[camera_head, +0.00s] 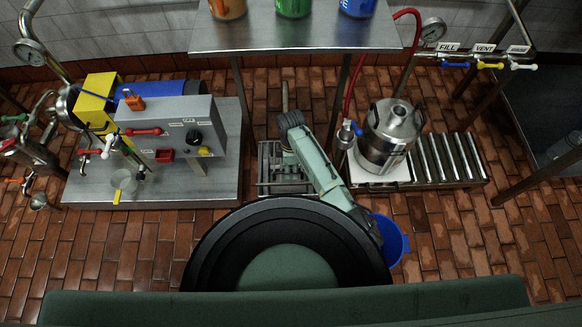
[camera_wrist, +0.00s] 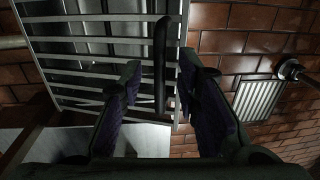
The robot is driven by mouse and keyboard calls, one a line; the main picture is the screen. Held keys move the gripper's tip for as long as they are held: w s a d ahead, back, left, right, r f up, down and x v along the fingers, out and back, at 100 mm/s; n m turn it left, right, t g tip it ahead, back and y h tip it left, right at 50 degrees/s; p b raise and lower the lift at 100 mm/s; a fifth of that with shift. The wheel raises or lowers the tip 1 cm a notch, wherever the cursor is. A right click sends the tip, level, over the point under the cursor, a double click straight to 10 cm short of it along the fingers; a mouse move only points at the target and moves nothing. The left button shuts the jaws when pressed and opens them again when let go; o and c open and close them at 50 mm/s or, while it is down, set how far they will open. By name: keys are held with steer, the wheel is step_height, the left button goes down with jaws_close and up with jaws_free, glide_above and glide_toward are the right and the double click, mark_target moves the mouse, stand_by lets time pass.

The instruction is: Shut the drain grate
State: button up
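The drain grate (camera_head: 270,178), a metal frame with bars, is low at floor level in the head view, left of my green arm, which partly covers it. In the wrist view a barred metal frame (camera_wrist: 85,72), which looks like the grate, fills the upper left over dark panels. A dark upright bar like a handle (camera_wrist: 160,50) stands at its right side. My gripper (camera_wrist: 161,72) is open, one finger on each side of this bar, with gaps visible. Whether the bar lies at fingertip depth I cannot tell. In the head view my gripper is not clearly visible.
A bench with a grey control box (camera_head: 175,125) stands left. A steel canister (camera_head: 388,135) stands by a roller conveyor (camera_head: 450,158) at right. A table (camera_head: 300,35) holding cups is behind. A blue bucket (camera_head: 390,240) sits beside my base. A slatted panel (camera_wrist: 258,101) shows in the wrist view.

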steer(key=shift+c, duration=0.2)
jaws_close()
stand_by(0.6)
